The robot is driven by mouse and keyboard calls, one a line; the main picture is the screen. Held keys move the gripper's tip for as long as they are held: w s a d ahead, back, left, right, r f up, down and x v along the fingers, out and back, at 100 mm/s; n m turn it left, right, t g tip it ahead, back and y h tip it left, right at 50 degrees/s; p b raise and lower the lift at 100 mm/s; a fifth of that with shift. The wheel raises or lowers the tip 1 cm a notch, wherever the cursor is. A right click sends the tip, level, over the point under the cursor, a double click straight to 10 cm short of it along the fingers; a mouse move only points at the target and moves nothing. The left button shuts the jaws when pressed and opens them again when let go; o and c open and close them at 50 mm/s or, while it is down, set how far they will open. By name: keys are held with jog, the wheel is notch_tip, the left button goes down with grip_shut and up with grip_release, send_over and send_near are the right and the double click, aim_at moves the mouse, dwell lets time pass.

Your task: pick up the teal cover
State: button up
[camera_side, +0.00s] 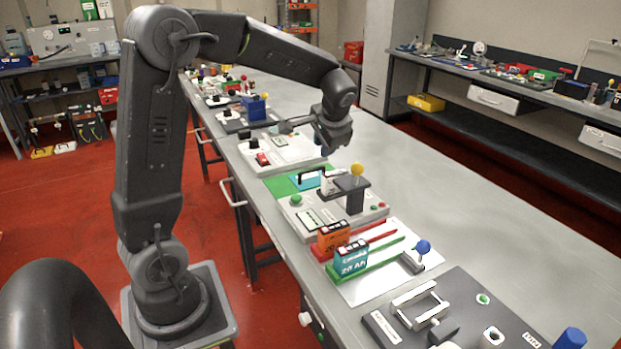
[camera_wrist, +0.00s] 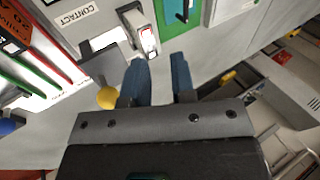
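The teal cover (camera_side: 308,180) is a flat teal piece with a dark handle, lying on a green pad (camera_side: 280,187) in the side view. It also shows at the top edge of the wrist view (camera_wrist: 176,12), partly cut off, on the green pad (camera_wrist: 196,22). My gripper (camera_side: 324,143) is above the bench near the pad and apart from the cover. In the wrist view my gripper's two blue fingers (camera_wrist: 160,75) stand apart with nothing between them. The cover is beyond the fingertips, up and slightly right.
A white block with a red mark (camera_wrist: 147,38) stands beside the pad. A yellow knob (camera_side: 357,170) on a dark post rises nearby. An orange box (camera_side: 333,237) and a teal box (camera_side: 351,259) stand on red and green rails.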

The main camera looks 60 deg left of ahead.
jog(key=g+y, duration=0.1)
send_near(310, 170)
jog(key=x, duration=0.5)
jog(key=shift+s, duration=0.1)
jog(key=shift+x, duration=2.85)
jog(key=shift+c, duration=0.2)
grip_shut()
